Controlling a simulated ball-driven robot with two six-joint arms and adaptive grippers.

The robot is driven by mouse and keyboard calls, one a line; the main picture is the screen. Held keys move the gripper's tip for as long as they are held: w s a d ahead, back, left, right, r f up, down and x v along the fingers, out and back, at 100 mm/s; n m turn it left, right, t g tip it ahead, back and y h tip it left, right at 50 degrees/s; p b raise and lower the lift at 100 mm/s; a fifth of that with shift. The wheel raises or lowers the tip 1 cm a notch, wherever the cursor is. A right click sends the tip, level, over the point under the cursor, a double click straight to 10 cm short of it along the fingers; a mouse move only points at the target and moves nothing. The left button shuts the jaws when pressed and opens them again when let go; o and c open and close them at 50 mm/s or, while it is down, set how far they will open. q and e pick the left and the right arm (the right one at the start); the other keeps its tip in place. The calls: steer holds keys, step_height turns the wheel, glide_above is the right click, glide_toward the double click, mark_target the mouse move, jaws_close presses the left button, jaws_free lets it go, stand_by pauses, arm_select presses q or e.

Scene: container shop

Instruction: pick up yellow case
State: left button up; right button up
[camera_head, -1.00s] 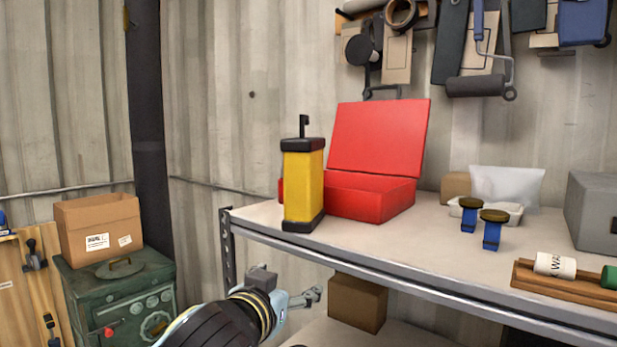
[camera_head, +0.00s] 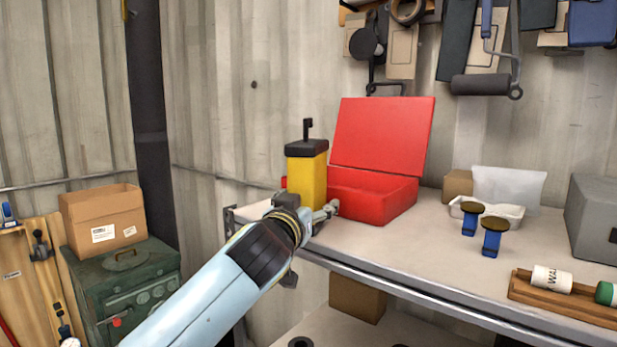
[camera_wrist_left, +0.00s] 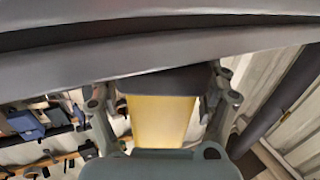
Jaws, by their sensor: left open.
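The yellow case (camera_head: 307,175) has a black top with a small upright handle and stands upright at the shelf's left end, its lower part hidden behind my arm. My left gripper (camera_head: 312,213) is in front of its lower part, and its fingers are partly hidden by my wrist. In the left wrist view the yellow case (camera_wrist_left: 162,120) shows between the two open fingers (camera_wrist_left: 160,98), with a dark end band across it. I cannot tell whether the fingers touch it. My right gripper is not in view.
An open red box (camera_head: 370,195) stands right behind the case. Two blue items with brown tops (camera_head: 491,237), a white tray (camera_head: 510,212), a grey case (camera_head: 597,215) and a wooden rack (camera_head: 560,300) are further right on the shelf (camera_head: 420,240). Tools hang on the wall above.

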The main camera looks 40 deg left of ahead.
arm_select(q)
steer(key=shift+w+a+f, duration=0.1)
steer(key=shift+w+a, duration=0.05)
steer(key=shift+w, duration=0.25)
steer(key=shift+s, duration=0.1)
steer(key=shift+c, duration=0.4)
steer(key=c, duration=1.6)
